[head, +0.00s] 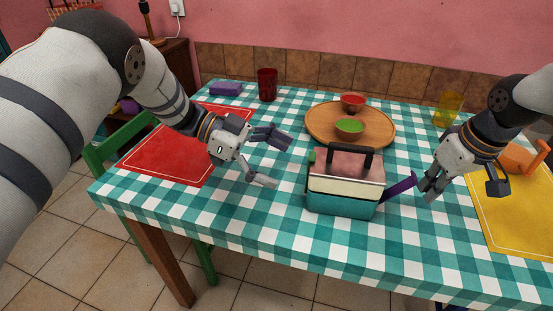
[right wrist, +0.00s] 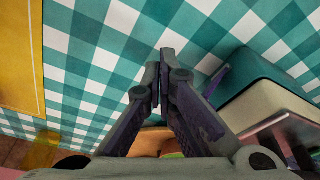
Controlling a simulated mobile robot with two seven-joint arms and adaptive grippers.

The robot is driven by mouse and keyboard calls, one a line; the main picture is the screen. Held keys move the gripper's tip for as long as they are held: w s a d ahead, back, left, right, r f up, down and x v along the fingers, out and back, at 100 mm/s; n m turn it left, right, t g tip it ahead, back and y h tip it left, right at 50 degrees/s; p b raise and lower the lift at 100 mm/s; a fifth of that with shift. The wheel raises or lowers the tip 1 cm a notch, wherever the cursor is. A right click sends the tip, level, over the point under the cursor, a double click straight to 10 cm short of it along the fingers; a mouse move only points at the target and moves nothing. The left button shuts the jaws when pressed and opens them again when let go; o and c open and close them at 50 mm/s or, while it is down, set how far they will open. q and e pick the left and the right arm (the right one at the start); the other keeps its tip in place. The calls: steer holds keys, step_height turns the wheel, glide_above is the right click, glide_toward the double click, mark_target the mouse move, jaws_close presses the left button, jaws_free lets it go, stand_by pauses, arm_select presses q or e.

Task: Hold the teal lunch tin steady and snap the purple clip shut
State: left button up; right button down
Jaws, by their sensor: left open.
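The teal lunch tin (head: 338,203) stands on the checked cloth, with a cream band, a pinkish top and a dark handle. It also shows in the right wrist view (right wrist: 262,72), at the right. The purple clip (head: 400,186) sticks out and upward from the tin's right side; it also shows in the right wrist view (right wrist: 217,79). My left gripper (head: 279,161) is open and empty, to the left of the tin and apart from it. My right gripper (head: 425,189) is shut and empty, just right of the clip; its fingertips meet in the wrist view (right wrist: 158,68).
A red mat (head: 165,158) is left, a yellow mat (head: 510,215) right. A red cup (head: 267,85) stands at the back. Cloth before the tin is clear.

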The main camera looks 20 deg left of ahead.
arm_select(q)
steer(key=x, duration=1.2)
steer(key=shift+r, duration=0.1)
steer(key=c, duration=1.4)
steer(key=shift+c, duration=0.2)
